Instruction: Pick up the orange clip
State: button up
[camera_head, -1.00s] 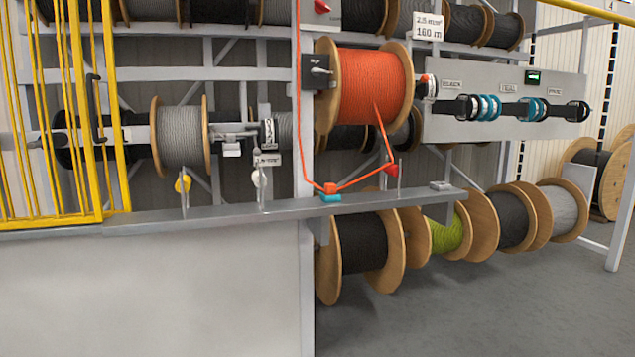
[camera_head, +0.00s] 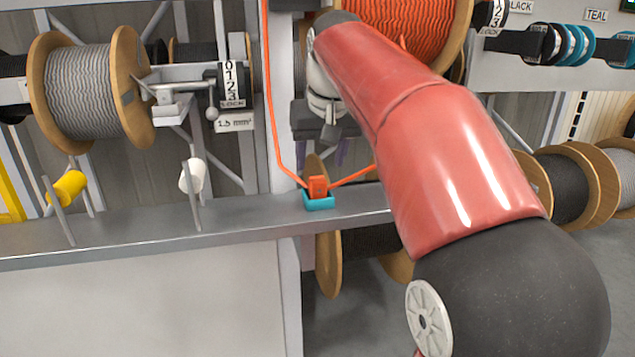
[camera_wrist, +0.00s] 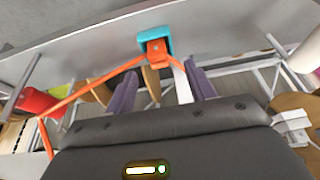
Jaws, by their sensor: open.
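The orange clip (camera_head: 318,187) stands in a small teal holder (camera_head: 319,203) on the grey metal shelf, with orange cable running to it from both sides. In the wrist view the orange clip (camera_wrist: 157,50) and the teal holder (camera_wrist: 155,35) show beyond the fingertips, near the middle. My gripper (camera_wrist: 160,80) is open, with its two purple fingers apart and the clip roughly in line with the gap between them. In the head view my gripper (camera_head: 325,150) is small and partly hidden, above and behind the clip. The clip is apart from the fingers.
The grey shelf (camera_head: 130,232) runs across the front, with yellow (camera_head: 67,188) and white (camera_head: 192,175) rolls on posts at left. A large orange cable reel (camera_head: 420,25) is above. A red object (camera_wrist: 38,102) lies left in the wrist view. Orange cable crosses near the fingers.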

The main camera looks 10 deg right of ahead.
aim_at(318, 180)
jog(key=x, duration=0.5)
jog(key=b+x, duration=0.1)
jog(key=x, duration=0.1)
jog(key=shift+w+d, duration=0.25)
jog(key=shift+w, duration=0.2)
jog(key=shift+c, duration=0.3)
jog(key=c, duration=1)
jog(key=shift+r, duration=0.1)
